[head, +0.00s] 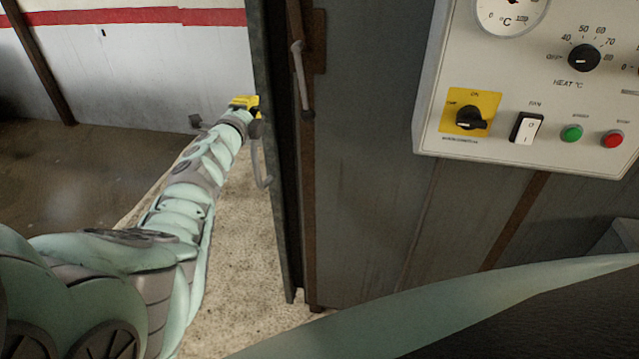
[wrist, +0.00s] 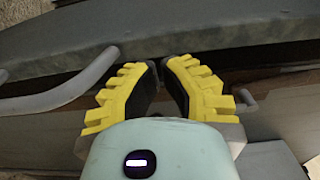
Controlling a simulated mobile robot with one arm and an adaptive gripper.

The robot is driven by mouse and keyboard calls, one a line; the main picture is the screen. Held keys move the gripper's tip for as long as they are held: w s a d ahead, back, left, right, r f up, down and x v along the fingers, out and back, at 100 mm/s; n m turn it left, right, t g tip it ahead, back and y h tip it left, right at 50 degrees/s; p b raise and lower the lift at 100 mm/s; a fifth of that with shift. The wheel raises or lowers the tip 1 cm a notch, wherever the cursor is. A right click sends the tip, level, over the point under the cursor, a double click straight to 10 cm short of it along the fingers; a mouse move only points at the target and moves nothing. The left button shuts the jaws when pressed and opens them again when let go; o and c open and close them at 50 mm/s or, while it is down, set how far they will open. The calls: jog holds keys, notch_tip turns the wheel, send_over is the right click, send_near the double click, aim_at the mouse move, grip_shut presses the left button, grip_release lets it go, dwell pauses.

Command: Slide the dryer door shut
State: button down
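The dryer door (head: 272,200) is a dark, tall slab seen almost edge-on in the head view, standing beside the dark cabinet front. A bent grey bar handle (head: 262,168) hangs on its left side. My gripper (head: 246,102), with yellow fingers, is at the door's left face by the upper part of this handle. In the wrist view, the gripper (wrist: 161,64) has its black-padded fingers nearly together, with a narrow gap and nothing seen between them. Its tips are close to a grey slab (wrist: 200,35). A grey tube (wrist: 70,88) runs to the left. Contact cannot be told.
The dryer's control panel (head: 540,85) sticks out at upper right. Another grey lever handle (head: 301,75) is right of the door edge. A white wall with a red stripe (head: 140,16) stands behind. Floor (head: 70,170) left of the door is open.

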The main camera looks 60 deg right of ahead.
aim_at(262, 97)
jog(key=shift+b+x, duration=2.15)
jog(key=shift+x, duration=0.1)
jog(key=b+x, duration=0.3)
jog(key=shift+b, duration=0.3)
jog(key=shift+w+d+f+b, duration=0.1)
jog(key=shift+w+d+b, duration=0.1)
jog(key=shift+d+b, duration=0.15)
jog(key=shift+f, duration=0.1)
jog(key=shift+f, duration=0.15)
jog(key=shift+a, duration=0.1)
